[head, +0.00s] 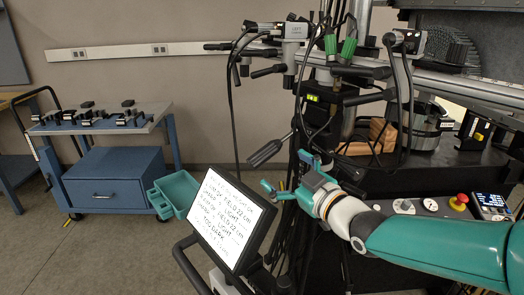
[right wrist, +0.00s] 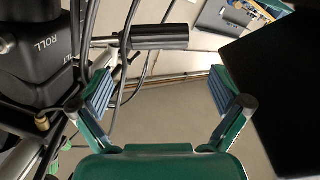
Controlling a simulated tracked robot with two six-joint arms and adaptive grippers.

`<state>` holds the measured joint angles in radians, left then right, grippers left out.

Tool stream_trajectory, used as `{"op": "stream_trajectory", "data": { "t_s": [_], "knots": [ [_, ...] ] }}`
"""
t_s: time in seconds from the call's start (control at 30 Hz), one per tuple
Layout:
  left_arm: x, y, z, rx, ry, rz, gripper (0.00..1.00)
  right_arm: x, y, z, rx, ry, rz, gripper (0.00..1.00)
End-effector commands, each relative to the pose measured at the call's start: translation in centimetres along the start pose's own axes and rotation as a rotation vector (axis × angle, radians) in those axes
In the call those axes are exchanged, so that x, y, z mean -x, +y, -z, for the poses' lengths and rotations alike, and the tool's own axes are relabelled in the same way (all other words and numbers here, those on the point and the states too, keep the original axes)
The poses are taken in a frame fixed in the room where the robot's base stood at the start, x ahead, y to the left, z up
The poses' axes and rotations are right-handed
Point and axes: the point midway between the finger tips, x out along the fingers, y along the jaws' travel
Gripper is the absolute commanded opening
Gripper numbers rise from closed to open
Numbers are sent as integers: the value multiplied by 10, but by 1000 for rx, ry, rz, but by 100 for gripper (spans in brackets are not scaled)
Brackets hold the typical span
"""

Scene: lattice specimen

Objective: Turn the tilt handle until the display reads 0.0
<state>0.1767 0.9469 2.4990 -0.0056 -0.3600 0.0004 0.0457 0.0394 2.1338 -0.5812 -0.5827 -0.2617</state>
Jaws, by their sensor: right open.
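A black ribbed handle (head: 265,152) on a thin rod sticks out to the left from the column of the machine. A similar ribbed handle (right wrist: 154,37) lies ahead of my fingers in the right wrist view. I cannot read a tilt label on it. My right gripper (head: 286,171) is open and empty, just right of and below the handle, apart from it. Its spread fingers show in the right wrist view (right wrist: 160,90). A small display with green digits (head: 313,98) is on the column; its reading is too small to tell. My left gripper is not in view.
A tilted screen with handwritten lines (head: 228,220) stands just below and left of the right gripper. Black cables (head: 236,105) hang close to the handle. A part marked ROLL (right wrist: 40,50) is at the left. Other handles (head: 268,71) sit higher up. A blue cart (head: 115,180) stands farther back.

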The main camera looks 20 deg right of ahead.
Motion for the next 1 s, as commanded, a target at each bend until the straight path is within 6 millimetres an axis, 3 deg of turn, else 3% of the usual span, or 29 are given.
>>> {"op": "stream_trajectory", "data": {
  "t_s": [0.2, 0.4, 0.6, 0.87, 1.0],
  "knots": [
    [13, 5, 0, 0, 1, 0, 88, -49, -1, 2, -2, 0, 3, 100],
    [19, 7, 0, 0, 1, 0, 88, -77, -1, 2, -1, 1, 3, 100],
    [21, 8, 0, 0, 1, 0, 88, -89, -2, 1, -1, 1, 3, 100],
    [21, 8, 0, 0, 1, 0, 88, -90, -3, 1, -1, 1, 4, 100],
    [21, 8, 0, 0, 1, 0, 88, -90, -3, 1, -1, 2, 4, 77]
  ]
}}
